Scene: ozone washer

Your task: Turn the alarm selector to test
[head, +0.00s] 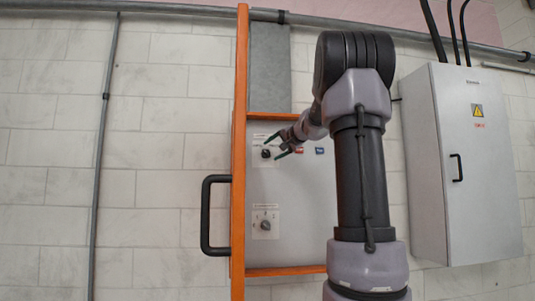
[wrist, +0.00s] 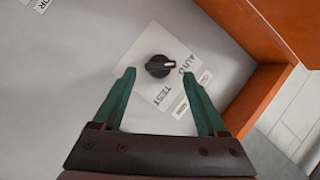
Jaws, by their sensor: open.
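The alarm selector is a black knob (wrist: 160,66) with a white mark on a white label plate reading AUTO and TEST in the wrist view. Its mark points right in that view, toward the word AUTO. The selector also shows in the head view (head: 266,153), high on the grey panel. My gripper (wrist: 159,75) is open, its green fingertips to either side of the knob in the picture, with nothing held. I cannot tell how far the tips are from the panel. In the head view my gripper (head: 273,149) is at the selector, partly overlapping its plate.
A second selector (head: 265,226) sits lower on the panel (head: 290,200). An orange frame (head: 239,130) with a black handle (head: 207,215) borders the panel's left side. Small red and blue labels lie right of the selector. A grey cabinet (head: 465,220) hangs at right.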

